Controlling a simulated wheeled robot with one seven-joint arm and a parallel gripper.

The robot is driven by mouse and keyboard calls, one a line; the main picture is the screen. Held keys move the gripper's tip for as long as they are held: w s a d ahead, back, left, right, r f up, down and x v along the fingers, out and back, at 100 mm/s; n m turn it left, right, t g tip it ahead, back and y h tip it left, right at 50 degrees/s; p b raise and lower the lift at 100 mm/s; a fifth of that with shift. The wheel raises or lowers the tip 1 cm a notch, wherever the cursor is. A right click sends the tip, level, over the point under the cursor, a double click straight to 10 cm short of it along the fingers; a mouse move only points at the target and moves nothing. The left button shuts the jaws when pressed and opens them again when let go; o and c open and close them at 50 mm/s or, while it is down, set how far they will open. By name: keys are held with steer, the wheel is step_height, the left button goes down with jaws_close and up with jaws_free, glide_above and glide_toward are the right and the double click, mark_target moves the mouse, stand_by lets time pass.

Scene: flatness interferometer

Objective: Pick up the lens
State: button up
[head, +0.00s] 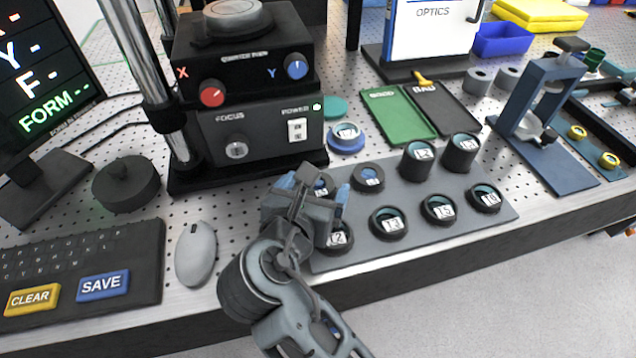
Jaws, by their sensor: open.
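Several round lenses in dark mounts with white number labels sit in a grey holder (440,240) on the bench; which one is meant cannot be told. My gripper (314,190) is open over the holder's left end, its blue-tipped fingers apart. A lens (325,184) shows between and behind the fingers, partly hidden by them. Another lens (341,238) at the near left is partly covered by my gripper. A lens (369,178) sits just to the right. Two lenses stand in taller mounts (417,160) at the back. Another lens sits in a blue ring (346,147) behind the holder.
The black instrument with knobs (262,135) stands close behind my gripper. A green tray (398,115) and a black tray (440,108) lie behind the holder. A mouse (196,255) and keyboard (80,268) are at left. A blue stand (545,110) is at right.

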steer(key=shift+w+d, duration=0.1)
steer(key=shift+w, duration=0.15)
steer(key=shift+c, duration=0.4)
steer(key=c, duration=1.1)
